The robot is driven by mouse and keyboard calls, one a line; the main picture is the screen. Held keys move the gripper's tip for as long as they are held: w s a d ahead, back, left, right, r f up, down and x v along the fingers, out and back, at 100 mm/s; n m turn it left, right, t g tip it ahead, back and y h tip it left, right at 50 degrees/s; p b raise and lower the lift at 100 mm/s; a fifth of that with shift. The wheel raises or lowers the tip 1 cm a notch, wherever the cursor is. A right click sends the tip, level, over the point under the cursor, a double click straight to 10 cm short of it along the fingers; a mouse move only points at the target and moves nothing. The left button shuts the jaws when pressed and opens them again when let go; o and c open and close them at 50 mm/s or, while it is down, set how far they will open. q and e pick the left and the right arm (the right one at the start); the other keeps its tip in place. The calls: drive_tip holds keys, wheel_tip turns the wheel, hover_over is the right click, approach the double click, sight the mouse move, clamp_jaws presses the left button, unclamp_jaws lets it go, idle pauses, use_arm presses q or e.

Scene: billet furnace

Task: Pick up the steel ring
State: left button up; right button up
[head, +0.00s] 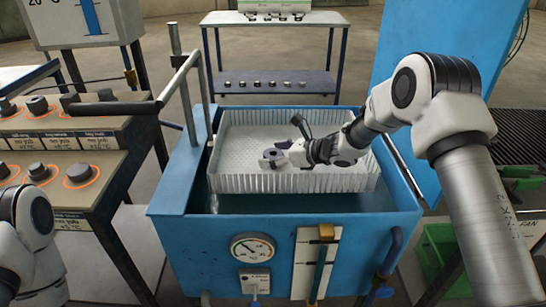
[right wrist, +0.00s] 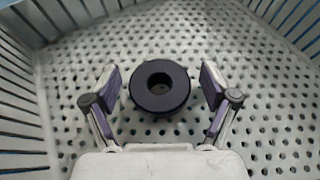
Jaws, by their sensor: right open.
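The steel ring (right wrist: 159,87) is dark and thick, with a round hole through its middle. It lies flat on the perforated floor of the white basket (head: 230,185). In the right wrist view my right gripper (right wrist: 160,92) is open, with one finger on each side of the ring and a visible gap on both sides. In the head view my right gripper (head: 275,157) reaches into the basket from the right, low over its floor, and partly hides the ring. Of my left arm only a part shows at the lower left; its gripper is out of view.
The basket's slatted walls surround the gripper. It sits in a blue tank (head: 190,225) with a gauge (head: 252,248) on its front. A control desk with several knobs (head: 80,174) stands at left. A rear table (head: 275,78) carries several small parts. A blue panel rises at right.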

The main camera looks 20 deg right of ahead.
drive_tip(key=c, duration=1.6)
drive_tip(key=shift+r, duration=0.15)
